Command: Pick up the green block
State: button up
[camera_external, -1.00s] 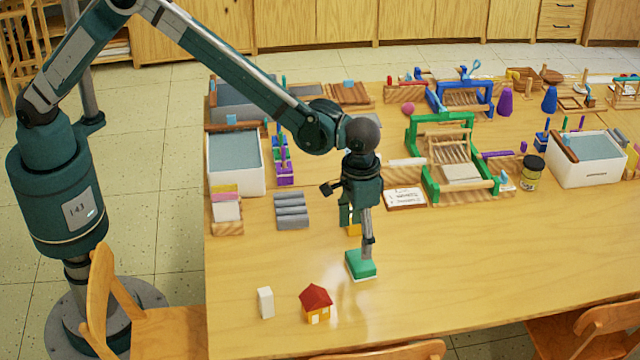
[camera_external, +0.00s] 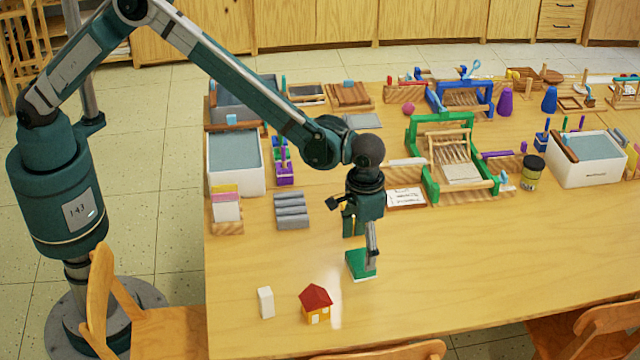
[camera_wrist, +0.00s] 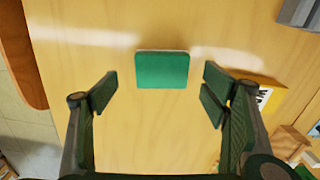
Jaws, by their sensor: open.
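The green block (camera_external: 357,265) lies on the table below my gripper (camera_external: 361,243) in the external view, where one finger covers its right part. In the wrist view the green block (camera_wrist: 162,71) lies wholly visible, between the lines of the two fingers and just beyond their tips. My gripper (camera_wrist: 158,95) is open and empty, with one finger on each side and clear wood between them. I cannot tell exactly how high the fingertips are above the table.
A toy house with a red roof (camera_external: 316,304) and a white block (camera_external: 265,302) stand nearer the front edge. Grey bars (camera_external: 291,210) lie left of my gripper. A yellow item (camera_wrist: 262,92) lies beside the right finger. The table right of the block is clear.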

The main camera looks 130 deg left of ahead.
aim_at(361, 259)
jog(key=shift+f, duration=0.2)
jog(key=shift+s+a+f+b, duration=0.1)
jog(key=shift+f+b, duration=0.15)
jog(key=shift+f, duration=1)
jog(key=shift+a+f+b, duration=0.1)
jog(key=shift+f+b, duration=0.1)
jog(key=shift+f, duration=1.05)
jog(key=c, duration=1.1)
jog(key=shift+o, duration=0.2)
jog(key=shift+r, duration=0.2)
notch_tip(361, 259, up, 10)
jog(key=shift+f+p, duration=0.15)
jog(key=shift+p, duration=0.5)
